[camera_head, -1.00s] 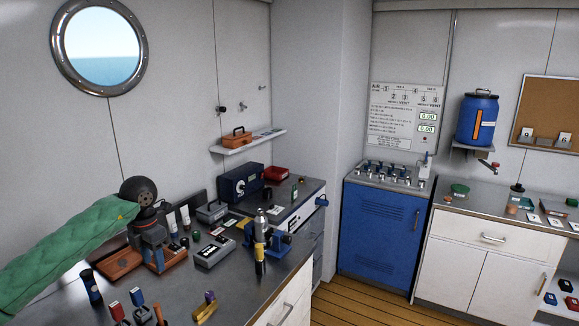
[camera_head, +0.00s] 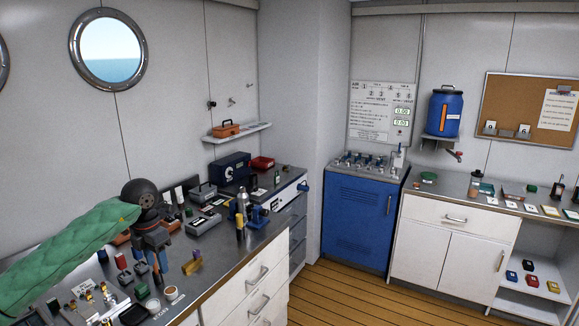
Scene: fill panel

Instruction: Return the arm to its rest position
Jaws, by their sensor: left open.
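My left arm in its green quilted sleeve (camera_head: 65,255) comes in from the left over the dark workbench (camera_head: 225,275). Its black wrist joint is at the end of the sleeve. My left gripper (camera_head: 157,266) hangs below the wrist, pointing down, with its jaws open. It appears in front of small bench items, and its fingertips are small in the picture. I see nothing held between them. I cannot tell how far the tips are above the bench. My right arm and gripper are not in view.
Small tools and cups (camera_head: 171,293) crowd the bench near the gripper. A yellow-and-black tool (camera_head: 240,226) stands by a blue vise-like fixture (camera_head: 259,217). A blue cabinet (camera_head: 352,225) and white counter (camera_head: 435,255) stand beyond. The wooden floor (camera_head: 345,300) between is clear.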

